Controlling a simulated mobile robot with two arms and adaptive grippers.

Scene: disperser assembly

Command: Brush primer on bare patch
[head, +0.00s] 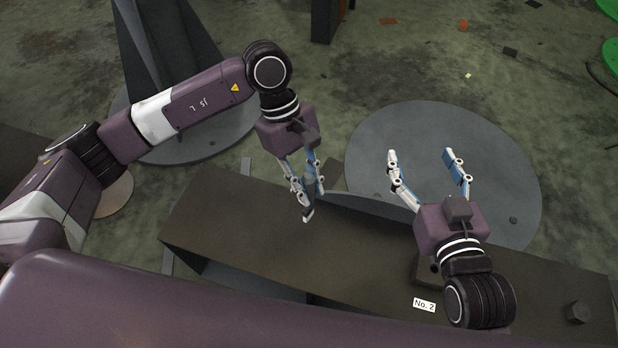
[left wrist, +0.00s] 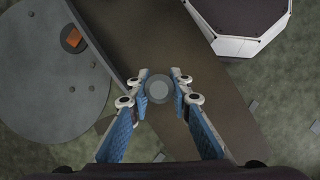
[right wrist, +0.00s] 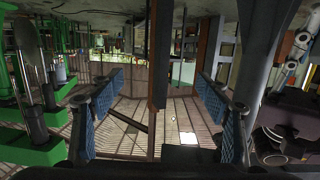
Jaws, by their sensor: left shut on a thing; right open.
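My left gripper (head: 306,190) is shut on a slim grey tool (head: 308,184) with a darker lower end, held pointing down over the far edge of the dark bench. In the left wrist view the tool's round grey end (left wrist: 159,90) sits between the fingers; I cannot see bristles. My right gripper (head: 420,155) is open and empty, above the bench's far side and the grey round plate.
The dark bench (head: 265,228) carries a "No. 2" label (head: 424,305), a dark block (head: 428,270) partly hidden by my right arm, and a hexagonal piece (head: 578,312). A second round plate (head: 185,150) with an upright dark column stands at left. The bench's left part is clear.

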